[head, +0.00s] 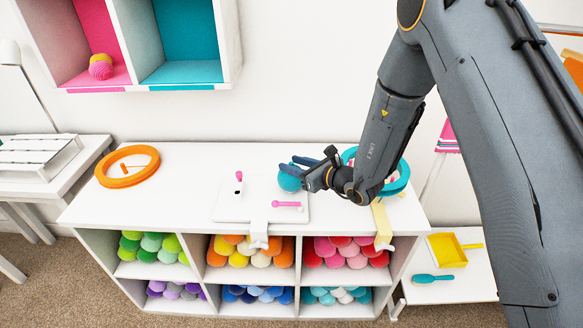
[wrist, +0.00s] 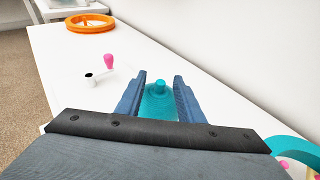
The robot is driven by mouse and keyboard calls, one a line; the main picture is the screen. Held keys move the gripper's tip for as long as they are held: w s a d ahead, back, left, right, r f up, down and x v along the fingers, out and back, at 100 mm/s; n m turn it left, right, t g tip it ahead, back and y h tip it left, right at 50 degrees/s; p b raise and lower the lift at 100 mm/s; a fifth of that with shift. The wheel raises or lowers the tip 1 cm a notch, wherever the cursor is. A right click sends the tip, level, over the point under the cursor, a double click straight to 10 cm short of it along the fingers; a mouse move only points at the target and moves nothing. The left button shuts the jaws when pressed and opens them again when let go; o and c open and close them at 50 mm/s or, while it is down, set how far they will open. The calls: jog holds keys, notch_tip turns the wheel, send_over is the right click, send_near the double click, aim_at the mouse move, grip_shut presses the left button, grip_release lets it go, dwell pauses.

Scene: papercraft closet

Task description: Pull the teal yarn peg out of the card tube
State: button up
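The teal yarn peg (head: 289,181) is a rounded teal piece at the back right of a white board (head: 232,206) on the cabinet top. In the wrist view the teal peg (wrist: 158,103) shows a rounded body with a small stub on its end, between my two fingers. My gripper (head: 291,163) reaches in from the right, and its fingers (wrist: 158,82) stand apart on either side of the peg. They look open; I cannot make out firm contact. The card tube around the teal peg is hidden. A white tube with a dark mouth (wrist: 90,79) stands beside a pink peg (wrist: 109,63).
A second pink peg (head: 287,204) lies across the board's front. An orange ring (head: 127,167) is at the left and a teal ring (head: 402,178) is by my forearm. Yarn balls fill the shelves below. A wall cubby (head: 231,40) hangs above. The cabinet top between board and orange ring is clear.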

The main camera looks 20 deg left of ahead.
jog(key=shift+p+x, duration=1.1)
jog(key=shift+x, duration=1.45)
jog(key=shift+r, duration=0.1)
grip_shut()
